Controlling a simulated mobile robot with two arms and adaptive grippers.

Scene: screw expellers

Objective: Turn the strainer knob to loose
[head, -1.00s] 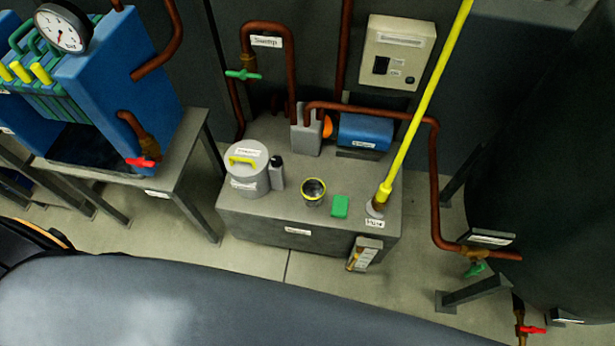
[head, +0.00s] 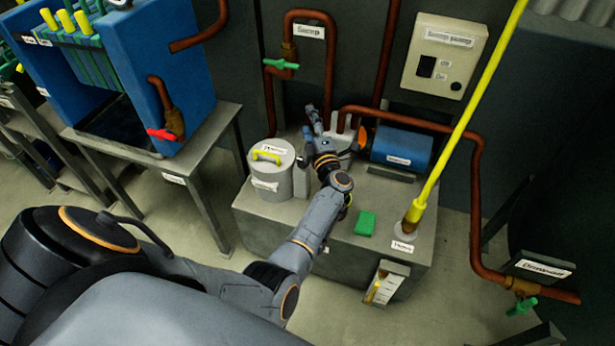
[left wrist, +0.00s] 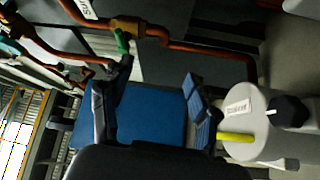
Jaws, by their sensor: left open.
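The strainer (head: 270,178) is a grey round pot on the left of the grey tank top, with a yellow bar-shaped knob (head: 267,156) on its lid. In the left wrist view the grey lid (left wrist: 258,120) and yellow knob (left wrist: 235,138) are at the right, outside the fingers. My left gripper (head: 318,122) is above the back of the tank, to the right of the strainer and apart from the knob. Its fingers (left wrist: 155,95) are spread and empty, with a blue surface showing behind them. My right gripper is not in view.
A green block (head: 365,223), a yellow pole (head: 440,175) and a blue motor (head: 402,147) are to the right. Brown pipes (head: 330,60) rise behind. A blue press (head: 160,60) on a stand is at the left.

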